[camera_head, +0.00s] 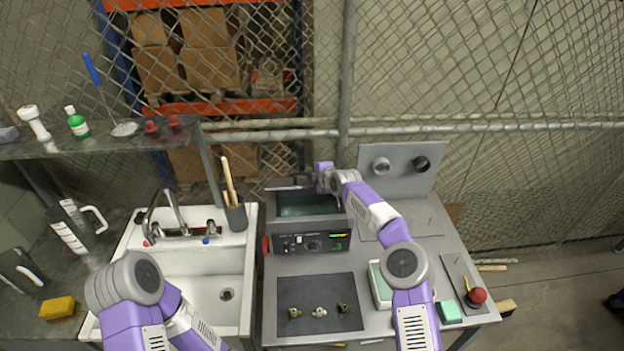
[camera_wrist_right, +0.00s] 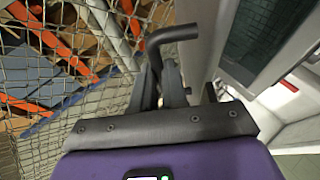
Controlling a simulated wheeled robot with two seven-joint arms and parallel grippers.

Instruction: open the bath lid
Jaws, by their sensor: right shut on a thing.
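The bath (camera_head: 312,230) is a grey box with a control panel on its front, standing on the bench right of the sink. Its top is uncovered and the dark teal inside shows. The lid (camera_head: 288,188) is raised at the back edge, seen nearly edge-on; in the right wrist view it is a grey panel (camera_wrist_right: 205,35). My right gripper (camera_head: 304,181) is behind the bath's rear edge. In the right wrist view my right gripper (camera_wrist_right: 160,82) is shut on the lid's dark bent handle (camera_wrist_right: 172,34). My left gripper is out of view; only its arm shows at lower left.
A white sink (camera_head: 245,290) is left of the bath. A dark mat (camera_head: 320,290) with small metal parts lies in front. A red button (camera_head: 477,295) and a green block (camera_head: 449,312) are at right. A wire fence (camera_head: 450,70) stands close behind the bench.

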